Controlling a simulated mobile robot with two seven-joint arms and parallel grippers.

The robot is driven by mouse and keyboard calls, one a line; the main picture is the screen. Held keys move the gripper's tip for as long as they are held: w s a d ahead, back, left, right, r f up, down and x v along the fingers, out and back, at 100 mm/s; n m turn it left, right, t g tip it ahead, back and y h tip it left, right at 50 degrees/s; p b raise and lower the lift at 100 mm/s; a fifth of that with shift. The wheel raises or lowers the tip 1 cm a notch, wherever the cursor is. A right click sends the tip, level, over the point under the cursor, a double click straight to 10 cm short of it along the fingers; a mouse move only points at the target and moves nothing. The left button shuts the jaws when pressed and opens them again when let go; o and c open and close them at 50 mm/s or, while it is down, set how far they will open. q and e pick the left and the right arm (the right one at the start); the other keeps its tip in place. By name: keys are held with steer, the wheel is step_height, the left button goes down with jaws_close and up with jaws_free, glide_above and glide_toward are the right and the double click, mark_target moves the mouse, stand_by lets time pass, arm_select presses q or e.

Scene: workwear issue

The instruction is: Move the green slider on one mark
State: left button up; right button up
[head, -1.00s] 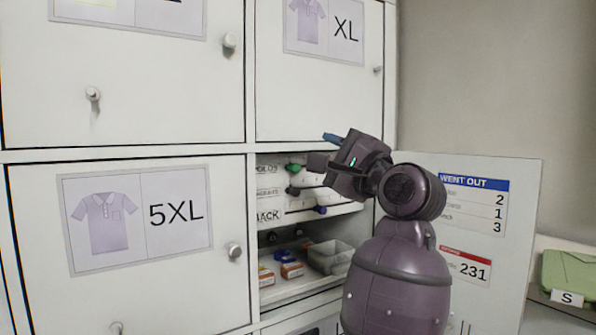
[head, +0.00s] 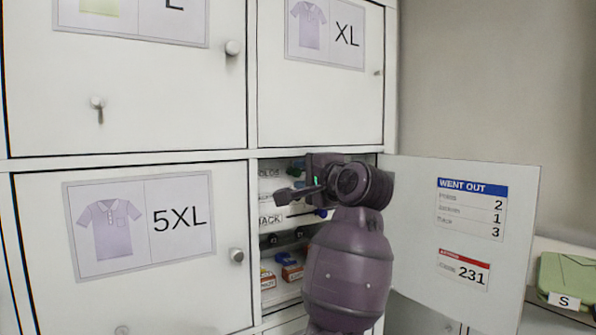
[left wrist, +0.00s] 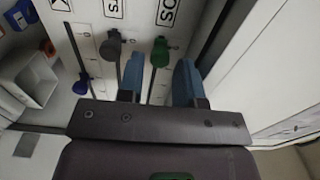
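The green slider (left wrist: 160,52) is a knob on a stem in a white marked panel. In the left wrist view it sits between the two blue fingertips of my left gripper (left wrist: 160,75), which is open with a gap on both sides of the knob. A grey slider (left wrist: 113,48) stands just left of the fingers and a blue slider (left wrist: 80,86) farther left. In the head view my left gripper (head: 290,196) is inside the open compartment, in front of the panel (head: 270,205), and hides much of it. My right gripper is not in view.
The compartment's open door (head: 460,215) stands to the right, with "went out" notes on it. Below the sliders are small boxes (head: 292,273) and, in the left wrist view, a grey bin (left wrist: 30,78). Closed locker doors (head: 125,230) with knobs surround the opening.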

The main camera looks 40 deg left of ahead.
arm_select(q)
steer(key=shift+x, duration=1.05)
steer(key=shift+a, duration=0.1)
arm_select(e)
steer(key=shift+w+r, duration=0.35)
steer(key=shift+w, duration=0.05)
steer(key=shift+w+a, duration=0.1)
arm_select(q)
steer(key=shift+c, duration=0.4)
